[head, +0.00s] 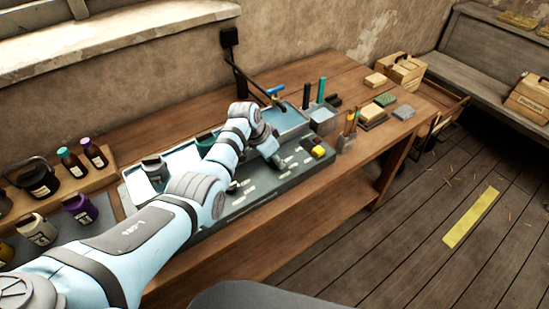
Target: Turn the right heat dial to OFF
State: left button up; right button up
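A long dark grey control panel (262,197) lies along the front of the wooden bench, with several small pale labels and dark parts on its top. A yellow block-like part (318,152) sits at its right end. The right heat dial cannot be told apart from the other small dark parts; my arm may cover it. My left arm reaches in from the lower left across the panel. My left gripper (272,153) points down over the panel's right half, close to its surface. Its fingers are too small and partly hidden to tell open from shut. My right gripper is not in view.
Light trays (290,122) stand behind the panel, with a blue-handled tap-like part (275,91) above. Dark and purple bottles (94,154) stand on the left shelf. Blocks and a green pad (385,100) lie on the bench's right. Wooden floor to the right is mostly clear, with a yellow strip (471,217).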

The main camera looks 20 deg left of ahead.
pick_arm(q)
jog(key=shift+s, duration=0.1)
jog(key=n+p, duration=0.1)
jog(key=p, duration=0.1)
jog(key=shift+d+r+n+p, duration=0.1)
jog(key=shift+n+p, duration=0.2)
jog(key=shift+n, duration=0.1)
jog(key=shift+d+n+t+y+p, duration=0.1)
jog(key=shift+n+t+y+p, duration=0.2)
jog(key=shift+n+y+p, duration=0.7)
jog(key=shift+d+f+n+y, duration=0.1)
jog(key=shift+n+y, duration=0.2)
jog(key=shift+n, duration=0.95)
jog(key=shift+d+f+n+y, duration=0.1)
jog(key=shift+n+y, duration=0.2)
jog(key=shift+n, duration=0.95)
jog(key=shift+a, duration=0.1)
jog(key=o, duration=0.9)
jog(key=shift+o, duration=1.2)
jog(key=shift+w+f, duration=0.1)
jog(key=shift+w, duration=0.1)
